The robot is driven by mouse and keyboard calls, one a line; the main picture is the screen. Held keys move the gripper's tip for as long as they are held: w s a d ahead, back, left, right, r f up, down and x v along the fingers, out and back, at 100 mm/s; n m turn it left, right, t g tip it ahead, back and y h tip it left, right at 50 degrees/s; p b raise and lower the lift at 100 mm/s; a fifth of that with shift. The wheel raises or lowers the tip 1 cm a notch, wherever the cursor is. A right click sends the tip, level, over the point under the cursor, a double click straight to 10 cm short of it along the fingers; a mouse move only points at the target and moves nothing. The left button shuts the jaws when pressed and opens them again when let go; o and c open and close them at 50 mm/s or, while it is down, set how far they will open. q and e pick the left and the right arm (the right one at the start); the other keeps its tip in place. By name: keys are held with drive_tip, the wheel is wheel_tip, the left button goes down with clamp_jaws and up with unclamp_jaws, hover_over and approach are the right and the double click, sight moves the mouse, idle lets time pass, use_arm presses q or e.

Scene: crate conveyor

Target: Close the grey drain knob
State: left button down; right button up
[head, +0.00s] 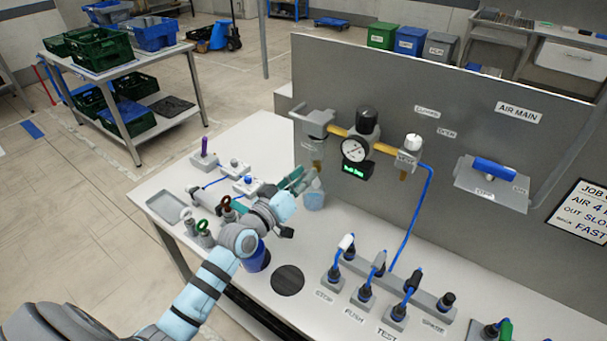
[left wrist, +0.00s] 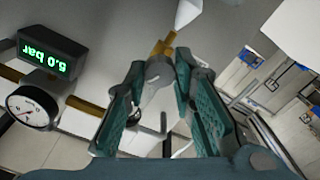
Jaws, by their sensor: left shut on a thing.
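My left gripper (head: 303,179) reaches under the filter unit (head: 315,122) at the left end of the air line on the grey panel. In the left wrist view its green fingers (left wrist: 160,75) are shut around the grey drain knob (left wrist: 157,68), one on each side. The knob's turned position cannot be told, and in the head view the fingers hide it. My right gripper is not in view.
A round gauge (head: 355,149) and a green-lit display (left wrist: 46,54), which seems to read 6.0 bar, sit beside the filter. Several hose couplings (head: 363,296) stand at the bench's front right. Small fittings and a grey tray (head: 166,206) lie at the left.

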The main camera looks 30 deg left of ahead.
use_arm(q)
drive_tip(key=n, duration=0.2)
drive_tip(key=n+p, duration=0.1)
drive_tip(key=n, duration=0.3)
drive_tip(key=shift+f, duration=0.3)
drive_tip(key=shift+n, duration=0.3)
drive_tip(key=c, duration=1.3)
unclamp_jaws()
drive_tip(key=shift+r, duration=0.1)
drive_tip(key=shift+c, duration=0.2)
drive_tip(key=s+a, duration=0.1)
drive_tip(key=s, duration=0.6)
drive_tip(key=shift+s, duration=0.25)
